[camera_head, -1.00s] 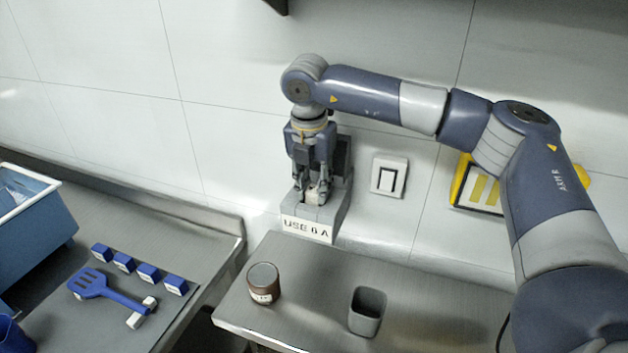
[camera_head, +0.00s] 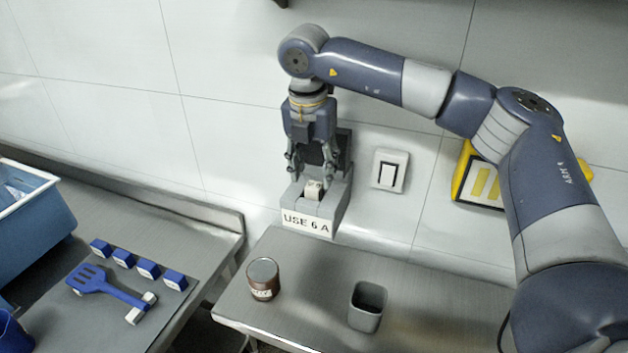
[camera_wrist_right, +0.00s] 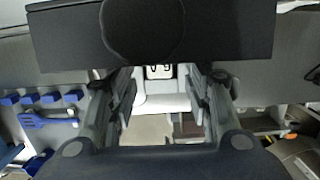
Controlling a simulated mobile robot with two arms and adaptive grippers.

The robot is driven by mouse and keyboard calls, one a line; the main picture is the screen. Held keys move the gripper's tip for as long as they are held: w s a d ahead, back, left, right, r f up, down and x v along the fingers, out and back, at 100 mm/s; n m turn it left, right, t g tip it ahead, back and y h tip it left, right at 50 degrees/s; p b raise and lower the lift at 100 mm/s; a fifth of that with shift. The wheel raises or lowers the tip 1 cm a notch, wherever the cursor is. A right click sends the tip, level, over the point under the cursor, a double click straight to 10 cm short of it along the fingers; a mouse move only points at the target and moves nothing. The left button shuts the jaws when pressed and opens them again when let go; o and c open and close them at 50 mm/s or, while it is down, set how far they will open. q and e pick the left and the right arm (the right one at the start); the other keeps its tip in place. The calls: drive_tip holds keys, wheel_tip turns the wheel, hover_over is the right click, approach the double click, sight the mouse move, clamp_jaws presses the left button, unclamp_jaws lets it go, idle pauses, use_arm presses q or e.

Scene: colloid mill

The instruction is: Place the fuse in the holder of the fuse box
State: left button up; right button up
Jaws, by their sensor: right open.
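The grey fuse box (camera_head: 327,212) is on the wall above the right-hand steel table, with a label reading "USE 6 A" on its front. A small pale fuse (camera_head: 313,190) sits in the recess on its top; whether it is fully seated I cannot tell. The fuse also shows in the right wrist view (camera_wrist_right: 159,72), with a printed mark on it. My right gripper (camera_head: 311,168) is open just above the fuse, its fingers pointing down and spread apart. In the right wrist view nothing is held between its fingers. My left gripper is not in view.
A brown jar (camera_head: 263,279) and a grey cup (camera_head: 367,306) stand on the steel table. A wall switch (camera_head: 389,171) is right of the fuse box. Several blue blocks (camera_head: 148,268) and a blue slotted spatula (camera_head: 108,287) lie on the left counter, beside a blue bin (camera_head: 35,225).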

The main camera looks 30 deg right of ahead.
wheel_tip(320, 180, up, 9)
drive_tip(key=a+b, duration=0.1)
drive_tip(key=shift+s+f, duration=0.15)
drive_tip(key=shift+s, duration=0.3)
drive_tip(key=shift+a+f, duration=0.1)
